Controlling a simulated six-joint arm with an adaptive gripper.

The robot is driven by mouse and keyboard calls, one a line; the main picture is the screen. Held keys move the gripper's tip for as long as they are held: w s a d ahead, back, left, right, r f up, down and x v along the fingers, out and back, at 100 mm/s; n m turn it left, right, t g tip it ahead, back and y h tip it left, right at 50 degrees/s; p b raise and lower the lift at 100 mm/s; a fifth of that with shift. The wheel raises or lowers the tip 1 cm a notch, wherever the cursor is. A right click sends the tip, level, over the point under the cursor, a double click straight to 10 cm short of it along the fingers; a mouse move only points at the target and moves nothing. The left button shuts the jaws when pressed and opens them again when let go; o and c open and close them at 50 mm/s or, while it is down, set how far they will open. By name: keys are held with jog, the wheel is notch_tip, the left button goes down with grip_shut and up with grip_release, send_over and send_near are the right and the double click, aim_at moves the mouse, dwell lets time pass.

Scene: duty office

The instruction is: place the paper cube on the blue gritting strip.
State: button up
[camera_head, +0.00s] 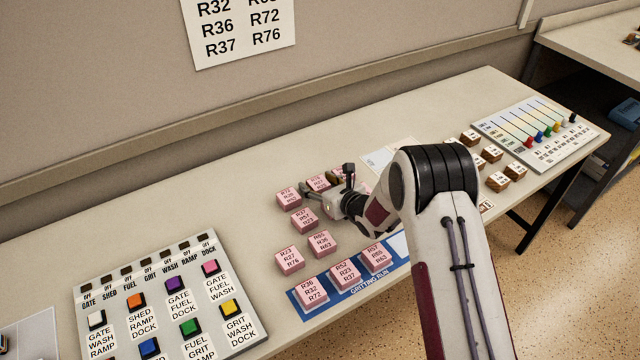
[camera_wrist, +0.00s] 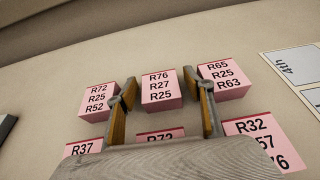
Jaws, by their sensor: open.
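Several pink paper cubes printed with route numbers stand on the table. The blue gritting strip (camera_head: 352,294) bears three of them: R36/R32/R72 (camera_head: 309,291), R52/R23/R37 (camera_head: 343,274) and R57/R63 (camera_head: 376,257). A bare white patch shows at its right end, partly behind my arm. My gripper (camera_head: 340,182) is among the back cubes, open and empty. In the wrist view its fingers (camera_wrist: 166,92) stand either side of the cube R76/R27/R25 (camera_wrist: 160,92), with gaps. Cubes R72/R25/R52 (camera_wrist: 97,98) and R65/R25/R63 (camera_wrist: 224,82) flank it.
Loose cubes (camera_head: 322,243) stand between gripper and strip. A button panel (camera_head: 172,300) is at the left. Brown blocks (camera_head: 497,181) and a slider board (camera_head: 537,133) are at the right. A wall sheet (camera_head: 240,30) lists route numbers. The table behind the button panel is clear.

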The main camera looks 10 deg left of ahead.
jog(key=shift+r, duration=0.15)
jog(key=shift+v, duration=6)
